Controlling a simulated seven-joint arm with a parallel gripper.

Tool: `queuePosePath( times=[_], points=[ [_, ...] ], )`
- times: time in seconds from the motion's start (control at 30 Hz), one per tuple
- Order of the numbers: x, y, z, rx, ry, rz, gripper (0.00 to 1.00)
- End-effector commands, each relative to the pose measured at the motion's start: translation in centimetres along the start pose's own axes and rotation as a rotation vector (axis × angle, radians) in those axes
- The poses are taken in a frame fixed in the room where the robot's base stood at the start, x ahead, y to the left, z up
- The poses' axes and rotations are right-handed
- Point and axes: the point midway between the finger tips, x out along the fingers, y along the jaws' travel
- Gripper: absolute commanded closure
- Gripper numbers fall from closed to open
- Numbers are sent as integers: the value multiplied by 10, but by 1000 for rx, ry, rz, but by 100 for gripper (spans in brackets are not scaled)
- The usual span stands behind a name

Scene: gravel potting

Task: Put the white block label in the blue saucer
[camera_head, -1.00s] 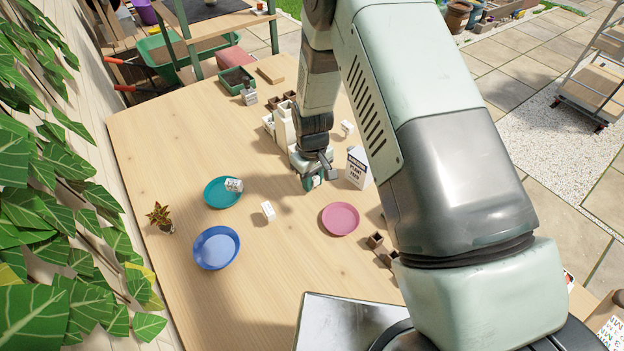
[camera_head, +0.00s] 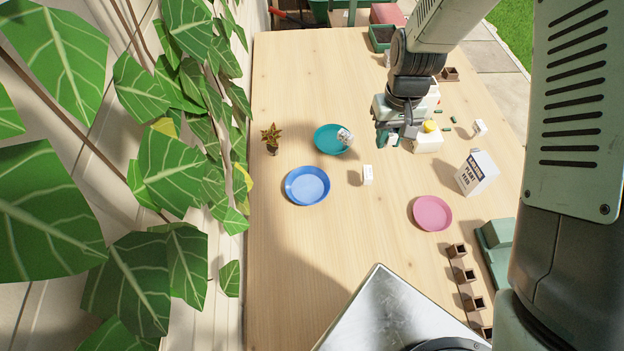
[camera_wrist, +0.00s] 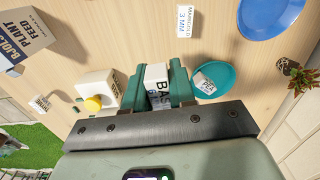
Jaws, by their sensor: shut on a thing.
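My gripper (camera_head: 388,136) is shut on a white block label (camera_wrist: 157,73), whose printed side reads "BAS..." in the wrist view between the green fingers (camera_wrist: 162,85). The block is mostly hidden in the head view. The blue saucer (camera_head: 307,186) lies empty on the table, to the left of and nearer than my gripper; it also shows at the wrist view's top right (camera_wrist: 270,14). A second white block label (camera_head: 367,175), marked "MARIGOLD 3 MM" (camera_wrist: 186,20), stands on the table right of the blue saucer. Another printed white block (camera_head: 345,136) rests in the teal saucer (camera_head: 325,146).
A yellow-capped white bottle (camera_head: 427,143) stands just right of my gripper. A plant feed box (camera_head: 478,173), a pink saucer (camera_head: 432,214) and small brown pots (camera_head: 466,275) lie to the right. A small potted plant (camera_head: 271,138) stands at the left edge. The table before the blue saucer is clear.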

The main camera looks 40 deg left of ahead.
Motion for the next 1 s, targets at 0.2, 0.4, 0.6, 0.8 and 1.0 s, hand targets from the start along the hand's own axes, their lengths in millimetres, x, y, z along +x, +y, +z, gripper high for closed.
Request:
queuePosePath(
  times=[0.2,0.4,0.6,0.8,1.0],
  points=[
    [-4,-109,7,3,1,0,100],
    [-6,-166,22,20,1,0,100],
    [12,-181,29,29,-4,1,100],
    [48,-181,29,29,-4,1,100],
    [63,-181,28,29,-1,0,100]
  ],
)
